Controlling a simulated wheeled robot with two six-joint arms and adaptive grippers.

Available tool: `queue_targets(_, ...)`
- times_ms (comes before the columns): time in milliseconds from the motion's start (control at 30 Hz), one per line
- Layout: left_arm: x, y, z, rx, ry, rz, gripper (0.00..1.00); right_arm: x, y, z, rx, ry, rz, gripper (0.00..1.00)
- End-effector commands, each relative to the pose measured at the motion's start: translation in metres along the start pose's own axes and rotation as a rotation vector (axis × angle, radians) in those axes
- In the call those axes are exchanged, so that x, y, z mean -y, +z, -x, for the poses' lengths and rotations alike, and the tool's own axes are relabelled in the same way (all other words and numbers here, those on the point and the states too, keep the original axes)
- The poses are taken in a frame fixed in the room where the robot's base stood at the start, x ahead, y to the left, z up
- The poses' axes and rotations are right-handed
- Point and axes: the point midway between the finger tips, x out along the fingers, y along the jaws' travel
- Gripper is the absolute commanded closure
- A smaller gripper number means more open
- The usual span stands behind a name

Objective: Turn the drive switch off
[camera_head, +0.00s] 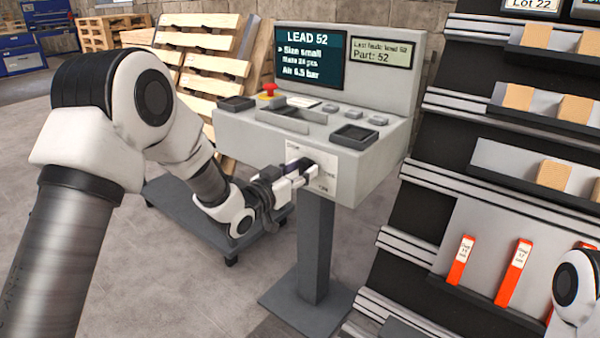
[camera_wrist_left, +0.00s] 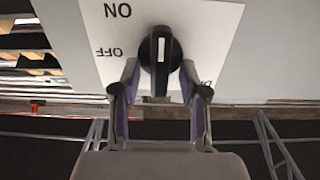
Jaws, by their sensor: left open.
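The drive switch is a black rotary knob (camera_wrist_left: 161,60) with a white line, on a white label plate (camera_wrist_left: 215,30) on the console's front. In the left wrist view the plate appears upside down, with ON above and left of the knob and OFF to its left. The white line stands upright in that view; which end is the pointer I cannot tell. My left gripper (camera_wrist_left: 159,75) is open, with one finger on each side of the knob; contact is unclear. In the head view my left gripper (camera_head: 297,175) covers the knob. My right gripper is out of view.
The grey console (camera_head: 350,175) stands on a post and carries a screen (camera_head: 310,55), a red button (camera_head: 269,88) and trays. A rack (camera_head: 470,195) with boxes and orange-red labelled pieces stands right. A low grey cart (camera_head: 190,215) and wooden pallets (camera_head: 205,65) stand behind my left arm.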

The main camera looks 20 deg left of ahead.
Motion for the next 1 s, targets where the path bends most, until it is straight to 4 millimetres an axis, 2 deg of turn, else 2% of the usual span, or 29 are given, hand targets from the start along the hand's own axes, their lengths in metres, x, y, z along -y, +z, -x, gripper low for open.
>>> queue_targets(133,0.0,0.0,0.0,0.0,0.0,0.0,0.56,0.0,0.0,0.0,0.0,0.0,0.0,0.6)
queue_targets(167,0.0,0.0,0.0,0.0,0.0,0.0,0.63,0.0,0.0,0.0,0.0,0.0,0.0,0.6)
queue_targets(200,0.0,0.0,0.0,0.0,0.0,0.0,0.78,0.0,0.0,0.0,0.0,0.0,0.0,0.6)
queue_targets(267,0.0,0.0,0.0,0.0,0.0,0.0,0.99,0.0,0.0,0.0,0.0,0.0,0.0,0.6)
queue_targets(667,0.0,-0.001,0.001,0.0,0.0,0.018,1.0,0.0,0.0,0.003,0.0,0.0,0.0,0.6)
queue_targets(1000,0.002,-0.003,0.001,0.001,-0.001,0.177,1.0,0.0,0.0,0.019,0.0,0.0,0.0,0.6)
